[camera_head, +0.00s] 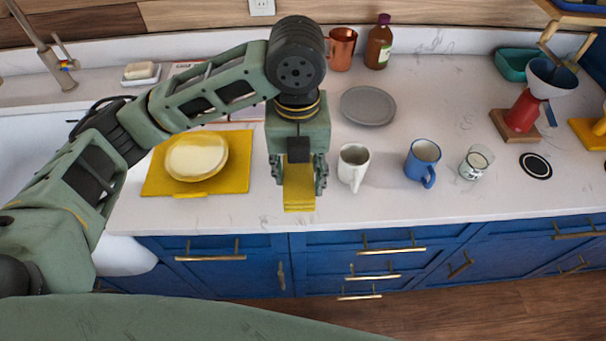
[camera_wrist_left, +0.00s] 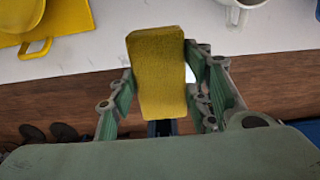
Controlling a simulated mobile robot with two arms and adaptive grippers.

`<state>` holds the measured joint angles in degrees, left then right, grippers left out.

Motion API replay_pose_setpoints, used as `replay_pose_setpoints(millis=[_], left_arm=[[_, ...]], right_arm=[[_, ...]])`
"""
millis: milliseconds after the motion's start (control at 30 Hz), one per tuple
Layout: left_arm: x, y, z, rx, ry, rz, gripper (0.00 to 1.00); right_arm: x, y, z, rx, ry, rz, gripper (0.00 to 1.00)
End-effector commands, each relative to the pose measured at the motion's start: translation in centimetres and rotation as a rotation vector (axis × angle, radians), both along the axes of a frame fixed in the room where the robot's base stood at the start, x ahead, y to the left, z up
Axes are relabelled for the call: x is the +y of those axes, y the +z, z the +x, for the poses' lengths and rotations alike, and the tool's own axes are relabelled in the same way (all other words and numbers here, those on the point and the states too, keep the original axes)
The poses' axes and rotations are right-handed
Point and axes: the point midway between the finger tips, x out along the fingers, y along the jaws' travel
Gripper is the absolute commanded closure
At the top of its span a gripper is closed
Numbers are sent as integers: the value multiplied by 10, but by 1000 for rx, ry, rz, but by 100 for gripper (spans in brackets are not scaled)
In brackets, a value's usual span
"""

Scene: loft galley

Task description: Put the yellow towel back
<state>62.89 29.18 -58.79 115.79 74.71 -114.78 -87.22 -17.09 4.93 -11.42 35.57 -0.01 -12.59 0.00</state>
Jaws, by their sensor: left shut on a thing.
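The yellow towel (camera_head: 299,190) is a small folded yellow pad, held upright between the fingers of my left gripper (camera_head: 298,180). It also shows in the left wrist view (camera_wrist_left: 157,75), with the fingers of the left gripper (camera_wrist_left: 165,100) on both sides of it. The left gripper is shut on it, near the front edge of the white counter (camera_head: 440,195). The white mug is just right of the gripper. My right gripper is not in view.
A yellow board (camera_head: 155,180) with a cream plate (camera_head: 196,157) lies left of the gripper. Right of it stand a white mug (camera_head: 352,165), a blue mug (camera_head: 422,160) and a glass (camera_head: 475,163). A grey plate (camera_head: 368,106) lies behind. The front-right counter is clear.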

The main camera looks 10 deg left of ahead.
Motion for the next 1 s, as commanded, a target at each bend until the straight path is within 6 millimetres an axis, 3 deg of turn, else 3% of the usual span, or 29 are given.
replay_pose_setpoints(millis=[367,533,767,1000], left_arm=[[35,-42,67,3,7,3,76],[47,-60,93,1,3,2,76],[52,-75,102,2,0,1,76],[52,-106,101,0,0,1,76]], right_arm=[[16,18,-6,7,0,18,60],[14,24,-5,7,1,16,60],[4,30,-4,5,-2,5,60],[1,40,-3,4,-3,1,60]])
